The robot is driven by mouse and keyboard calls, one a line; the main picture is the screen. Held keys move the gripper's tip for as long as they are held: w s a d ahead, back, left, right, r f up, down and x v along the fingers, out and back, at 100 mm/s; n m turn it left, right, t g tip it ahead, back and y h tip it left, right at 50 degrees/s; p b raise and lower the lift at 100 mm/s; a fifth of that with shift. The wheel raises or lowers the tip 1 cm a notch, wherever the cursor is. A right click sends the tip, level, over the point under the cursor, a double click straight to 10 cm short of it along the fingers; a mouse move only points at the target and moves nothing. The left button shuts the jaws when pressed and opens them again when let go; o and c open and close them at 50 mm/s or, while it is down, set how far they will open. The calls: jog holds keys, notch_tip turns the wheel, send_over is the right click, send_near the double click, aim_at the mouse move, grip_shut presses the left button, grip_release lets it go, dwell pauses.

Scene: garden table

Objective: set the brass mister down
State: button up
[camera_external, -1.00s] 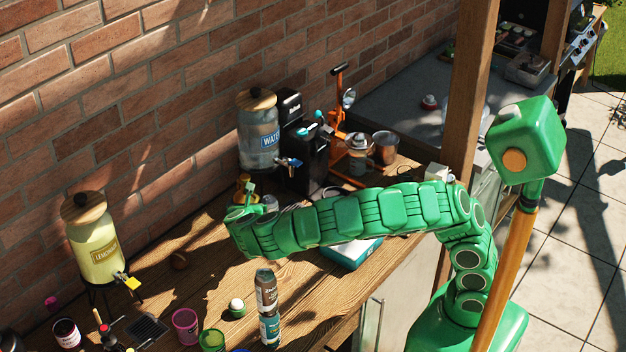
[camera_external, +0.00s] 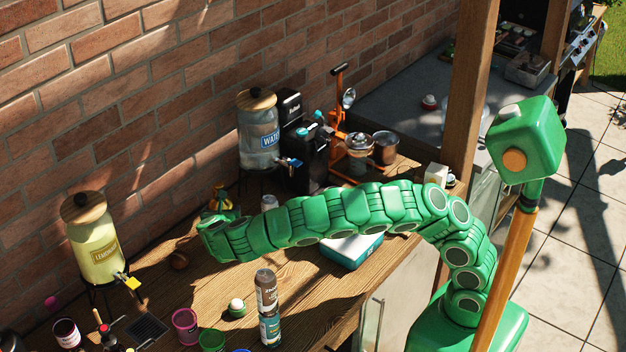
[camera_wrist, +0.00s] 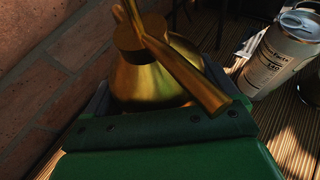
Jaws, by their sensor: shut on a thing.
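The brass mister (camera_wrist: 155,75) fills the middle of the wrist view, with its rounded body and a spout pointing down to the right. My gripper (camera_wrist: 160,115) is shut on it; the green pad lies across the lower part of the body and hides its base. In the external view a bit of the gold mister (camera_external: 221,198) shows behind the end of my arm, near the brick wall. I cannot tell if the mister touches the wooden table (camera_external: 190,285).
A silver can (camera_wrist: 282,55) stands close to the right of the mister. The water dispenser (camera_external: 258,140) and black coffee machine (camera_external: 305,155) stand behind to the right. The lemonade dispenser (camera_external: 95,245) is at the left. Stacked cans (camera_external: 268,310) stand in front.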

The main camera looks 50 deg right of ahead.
jog(key=shift+w+a+f, duration=0.3)
jog(key=shift+w+f, duration=0.5)
jog(key=shift+f, duration=0.2)
jog(key=shift+w+a+f, duration=0.25)
jog(key=shift+w+f, duration=0.55)
jog(key=shift+f, duration=1.7)
jog(key=shift+f, duration=0.15)
jog(key=o, duration=1.2)
jog(key=shift+s+a+r, duration=0.1)
jog(key=shift+a+r, duration=0.05)
jog(key=shift+r, duration=0.05)
jog(key=shift+v, duration=3.55)
